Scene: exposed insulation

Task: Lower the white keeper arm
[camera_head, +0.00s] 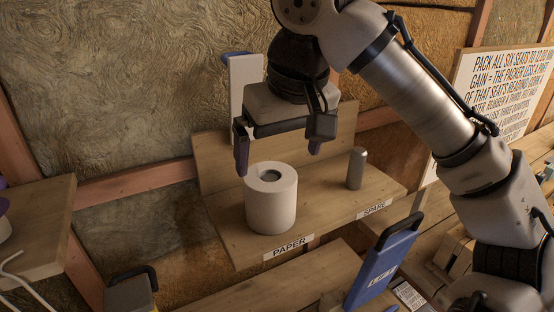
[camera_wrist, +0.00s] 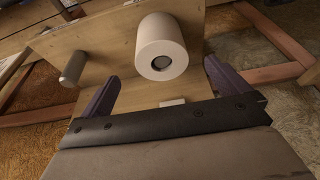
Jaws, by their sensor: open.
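The white keeper arm (camera_head: 245,72) appears to be the upright white bar with a blue tip, standing at the back of the wooden shelf. My gripper partly covers it in the head view. My gripper (camera_head: 279,154) is open, pointing down above and behind a white paper roll, with nothing between its fingers. The paper roll (camera_head: 271,212) stands upright on the shelf behind the PAPER label. In the wrist view, the roll (camera_wrist: 158,32) is beyond the open gripper (camera_wrist: 158,88). A small white piece (camera_wrist: 173,102) shows between the fingers; I cannot tell whether it is the keeper arm.
A grey cylinder (camera_head: 356,168) stands on the shelf (camera_head: 325,190) near the SPARE label (camera_head: 375,209). A blue panel with a dark handle (camera_head: 385,262) leans at lower right. A lettered sign (camera_head: 505,90) is at the right. Another wooden shelf (camera_head: 38,225) is at the left.

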